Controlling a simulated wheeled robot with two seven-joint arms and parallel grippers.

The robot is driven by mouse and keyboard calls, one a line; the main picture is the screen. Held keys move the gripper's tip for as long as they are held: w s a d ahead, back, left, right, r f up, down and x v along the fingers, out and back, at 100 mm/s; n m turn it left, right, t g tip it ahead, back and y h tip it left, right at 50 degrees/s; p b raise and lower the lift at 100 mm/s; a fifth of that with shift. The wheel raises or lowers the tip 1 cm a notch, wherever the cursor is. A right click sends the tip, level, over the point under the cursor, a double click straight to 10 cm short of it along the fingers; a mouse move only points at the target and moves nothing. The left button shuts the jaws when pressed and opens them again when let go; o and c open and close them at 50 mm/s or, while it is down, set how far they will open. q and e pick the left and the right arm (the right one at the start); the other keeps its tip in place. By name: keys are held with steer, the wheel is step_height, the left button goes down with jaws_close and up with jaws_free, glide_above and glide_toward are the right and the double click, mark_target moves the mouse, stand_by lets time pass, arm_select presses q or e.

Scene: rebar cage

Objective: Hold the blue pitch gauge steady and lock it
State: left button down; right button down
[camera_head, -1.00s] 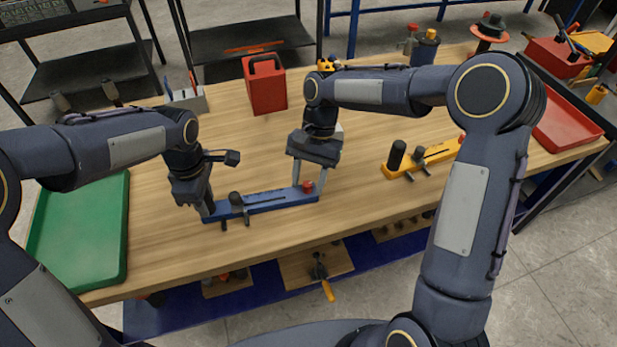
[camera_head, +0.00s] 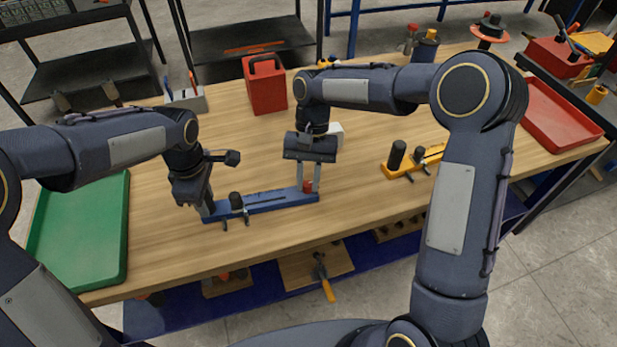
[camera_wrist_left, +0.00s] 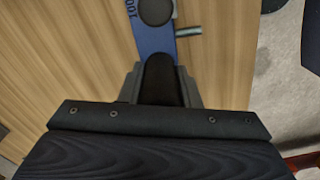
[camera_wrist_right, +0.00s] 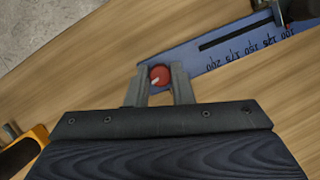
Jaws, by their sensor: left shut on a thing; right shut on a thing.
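The blue pitch gauge (camera_head: 262,203) lies flat on the wooden table, a long bar with a slot, a dark knob near its left end and a red knob at its right end. My left gripper (camera_head: 207,212) is shut on the gauge's left end; the left wrist view shows the blue bar (camera_wrist_left: 156,40) running out from between its fingers. My right gripper (camera_head: 309,188) is shut on the red knob (camera_wrist_right: 159,75), with one finger on each side of it in the right wrist view. The knob has a pale mark on its top.
A yellow gauge (camera_head: 432,154) with a dark knob lies to the right. A green tray (camera_head: 110,245) is at the left edge, a red box (camera_head: 265,88) at the back, and a red tray (camera_head: 556,118) at the far right. The table in front of the gauge is clear.

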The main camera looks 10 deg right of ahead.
steer(key=n+h, duration=0.1)
steer(key=n, duration=0.2)
steer(key=n+h, duration=0.1)
steer(key=n, duration=0.3)
steer(key=shift+a+h, duration=0.2)
steer(key=shift+h, duration=0.2)
steer(key=n+h, duration=0.1)
steer(key=n, duration=0.3)
steer(key=shift+a+n+t+h, duration=0.1)
steer(key=shift+n+t+h, duration=0.3)
steer(key=shift+n, duration=0.6)
steer(key=shift+n+t+h, duration=0.3)
steer(key=shift+n+h, duration=0.1)
steer(key=shift+n, duration=0.6)
steer(key=c, duration=1.3)
jaws_free()
steer(key=shift+o, duration=0.2)
steer(key=shift+r, duration=0.1)
steer(key=v, duration=1.1)
steer(key=shift+a+r, duration=0.15)
steer(key=shift+r, duration=0.25)
